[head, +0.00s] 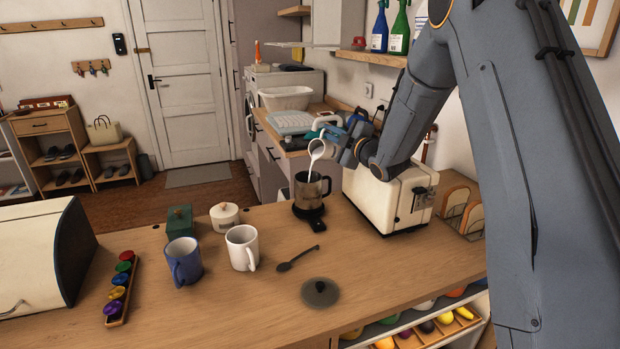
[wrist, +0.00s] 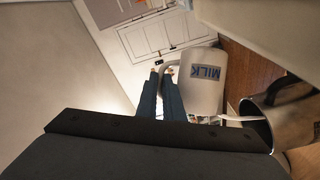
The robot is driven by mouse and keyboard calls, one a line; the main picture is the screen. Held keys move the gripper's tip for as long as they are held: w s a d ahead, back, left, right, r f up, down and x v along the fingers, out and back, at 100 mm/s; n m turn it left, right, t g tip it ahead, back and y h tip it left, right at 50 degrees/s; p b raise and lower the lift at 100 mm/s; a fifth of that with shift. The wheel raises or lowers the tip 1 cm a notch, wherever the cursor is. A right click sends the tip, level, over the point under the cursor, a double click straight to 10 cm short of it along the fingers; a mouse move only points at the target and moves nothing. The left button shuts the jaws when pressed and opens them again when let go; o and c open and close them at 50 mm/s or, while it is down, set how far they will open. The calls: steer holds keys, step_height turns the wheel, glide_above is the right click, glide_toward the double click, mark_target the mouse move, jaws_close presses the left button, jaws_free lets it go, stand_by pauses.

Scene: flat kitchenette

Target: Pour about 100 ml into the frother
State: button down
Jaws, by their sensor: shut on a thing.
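The frother (head: 313,193) is a dark metallic jug with a black handle, on a black base on the counter. It also shows at the right edge of the wrist view (wrist: 298,125). My gripper (head: 338,140) is shut on the milk jug (head: 317,149), a white jug marked MILK in the wrist view (wrist: 200,92); its fingers (wrist: 163,92) are at the handle. The jug is tilted above the frother, and a thin white stream runs from it into the frother's open top. The level inside the frother is hidden.
A cream toaster (head: 383,198) stands close right of the frother. A blue mug (head: 183,262), a white mug (head: 242,248), a dark spoon (head: 297,258) and a round dark lid (head: 320,293) are nearer. A bread box (head: 35,258) stands at left.

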steer(key=shift+s+a+r+n, duration=0.2)
steer(key=shift+s+r+n, duration=0.05)
steer(key=shift+n, duration=0.15)
steer(key=shift+w+d+f+m+p, duration=0.1)
steer(key=shift+w+d+m+p, duration=0.35)
steer(key=shift+m+p, duration=0.35)
steer(key=shift+w+d+r+m+g+p, duration=0.2)
steer(key=shift+w+r+m+g+p, duration=0.15)
steer(key=shift+m+p, duration=0.25)
steer(key=shift+d+f+m+g, duration=0.1)
steer(key=shift+f+m+g, duration=0.15)
steer(key=shift+f+m, duration=0.2)
steer(key=shift+w+f, duration=0.2)
steer(key=shift+f, duration=0.15)
steer(key=shift+d+f+m+p, duration=0.1)
steer(key=shift+m+p, duration=0.15)
steer(key=shift+p, duration=0.1)
steer(key=shift+w+d+m+g+p, duration=0.35)
steer(key=shift+w+m+g+p, duration=0.25)
steer(key=shift+p, duration=0.6)
steer(key=shift+w+d+m+p, duration=0.3)
steer(key=shift+w+m+p, duration=0.05)
steer(key=shift+m+p, duration=0.15)
